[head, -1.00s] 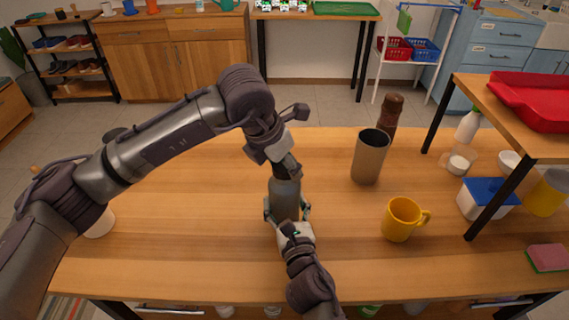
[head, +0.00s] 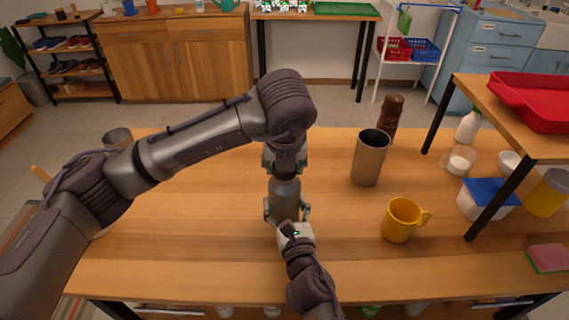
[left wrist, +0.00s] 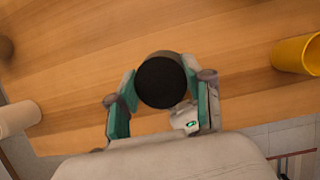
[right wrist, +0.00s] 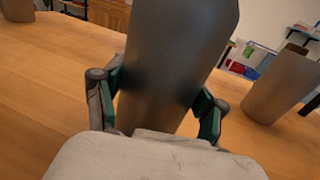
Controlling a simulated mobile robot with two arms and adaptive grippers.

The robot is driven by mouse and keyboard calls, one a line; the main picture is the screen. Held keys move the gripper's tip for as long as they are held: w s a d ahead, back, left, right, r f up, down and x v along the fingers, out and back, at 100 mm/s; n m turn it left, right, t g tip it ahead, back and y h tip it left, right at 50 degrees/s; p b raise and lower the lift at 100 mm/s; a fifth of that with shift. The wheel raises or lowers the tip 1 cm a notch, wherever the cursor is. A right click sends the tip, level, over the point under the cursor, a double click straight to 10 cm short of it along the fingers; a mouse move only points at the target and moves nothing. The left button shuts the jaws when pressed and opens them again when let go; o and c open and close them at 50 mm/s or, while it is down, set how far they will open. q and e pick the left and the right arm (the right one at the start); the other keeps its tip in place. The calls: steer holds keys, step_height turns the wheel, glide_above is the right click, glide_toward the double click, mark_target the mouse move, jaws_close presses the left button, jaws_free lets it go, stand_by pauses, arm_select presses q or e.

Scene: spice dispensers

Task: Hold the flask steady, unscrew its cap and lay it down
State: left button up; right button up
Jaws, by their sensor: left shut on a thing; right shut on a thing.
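The grey metal flask (head: 285,191) stands upright on the wooden table, in front of me. My right gripper (head: 287,211) is shut around its body from the near side; the right wrist view shows the flask (right wrist: 172,65) between the teal pads. My left gripper (head: 285,165) comes down from above onto the flask's top. In the left wrist view the round black cap (left wrist: 161,83) lies between the left fingers, which are shut on it. The cap is hidden in the head view, and I cannot tell how far it is turned on the neck.
A steel tumbler (head: 369,160) and a yellow mug (head: 400,220) stand right of the flask, with a brown bottle (head: 391,117) behind. A raised shelf with a red tray (head: 530,98) is farther right. The table left of the flask has bare room.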

arm_select(q)
steer(key=o, duration=1)
